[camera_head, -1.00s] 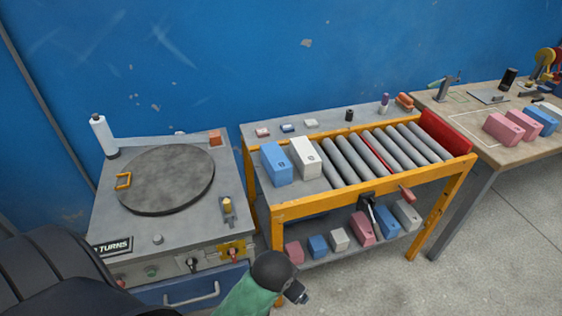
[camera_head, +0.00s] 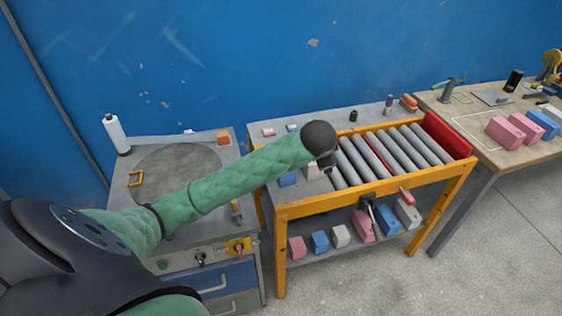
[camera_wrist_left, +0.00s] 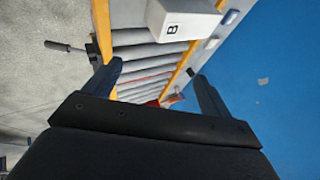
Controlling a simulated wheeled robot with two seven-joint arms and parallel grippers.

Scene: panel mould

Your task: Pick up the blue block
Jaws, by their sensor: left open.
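A large blue block (camera_head: 288,180) stands at the left end of the roller conveyor in the head view, mostly hidden behind my left arm. A white block (camera_head: 311,172) stands beside it, partly covered by my wrist. My left gripper (camera_head: 326,164) is over the conveyor's left end, its jaws hard to make out there. In the left wrist view the open gripper (camera_wrist_left: 158,72) holds nothing. A white block marked B (camera_wrist_left: 172,22) lies ahead of and between its fingers. The large blue block does not show in the wrist view.
The lower shelf holds several pink, blue (camera_head: 320,241) and white blocks. A red end wall (camera_head: 447,134) closes the conveyor's right end. The right table (camera_head: 470,120) carries pink blocks and a blue block (camera_head: 543,123). A turntable (camera_head: 165,168) lies under my left arm.

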